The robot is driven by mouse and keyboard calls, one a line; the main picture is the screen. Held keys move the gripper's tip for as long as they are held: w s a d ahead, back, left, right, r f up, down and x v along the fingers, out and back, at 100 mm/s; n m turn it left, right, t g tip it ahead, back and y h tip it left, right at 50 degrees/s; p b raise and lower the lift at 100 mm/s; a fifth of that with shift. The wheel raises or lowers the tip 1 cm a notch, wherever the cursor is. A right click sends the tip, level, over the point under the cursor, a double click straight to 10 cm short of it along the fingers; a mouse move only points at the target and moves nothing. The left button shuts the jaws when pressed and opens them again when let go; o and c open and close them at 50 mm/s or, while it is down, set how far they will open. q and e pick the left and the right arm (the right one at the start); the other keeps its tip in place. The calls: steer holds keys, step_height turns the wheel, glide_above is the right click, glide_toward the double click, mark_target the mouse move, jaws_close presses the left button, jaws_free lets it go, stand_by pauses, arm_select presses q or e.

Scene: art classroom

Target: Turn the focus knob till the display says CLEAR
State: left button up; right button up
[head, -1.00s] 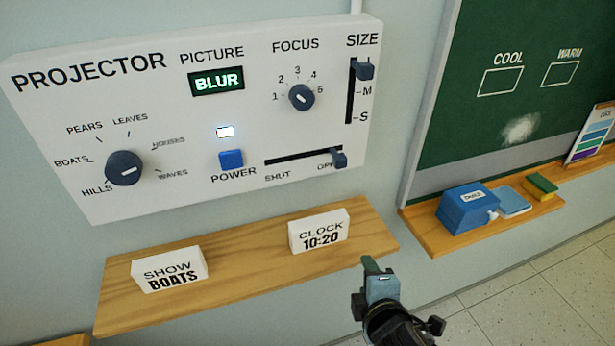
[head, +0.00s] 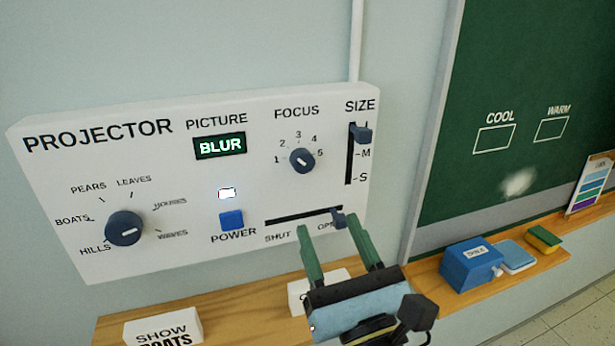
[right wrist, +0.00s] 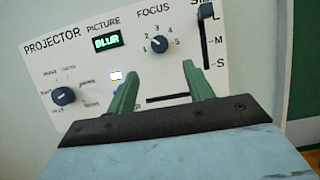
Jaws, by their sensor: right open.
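The focus knob (head: 302,160) is a dark round dial with a white mark, on the upper right of the white projector panel (head: 60,180). Numbers from 1 to 5 are printed around it. The display (head: 220,146) under PICTURE reads BLUR. My right gripper (head: 328,224) is open and empty, below the knob and apart from it, over the panel's lower edge. In the right wrist view, the knob (right wrist: 162,44) shows above and between the two green fingers (right wrist: 162,80). My left gripper is not in view.
The shutter slider (head: 338,218) is close by the fingers, near OPEN. The size slider (head: 360,134) is right of the knob. A blue power button (head: 231,220) and picture dial (head: 125,228) are left. A wooden shelf (head: 240,306) with two white blocks is below.

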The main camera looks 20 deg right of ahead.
mark_target(305, 169)
steer(key=p+x, duration=0.3)
steer(key=x, duration=0.6)
steer(key=shift+w+r+p, duration=0.15)
steer(key=shift+w+p, duration=0.1)
steer(key=shift+p, duration=0.05)
steer(key=shift+w+r, duration=0.1)
steer(key=shift+w, duration=0.5)
steer(key=c, duration=1)
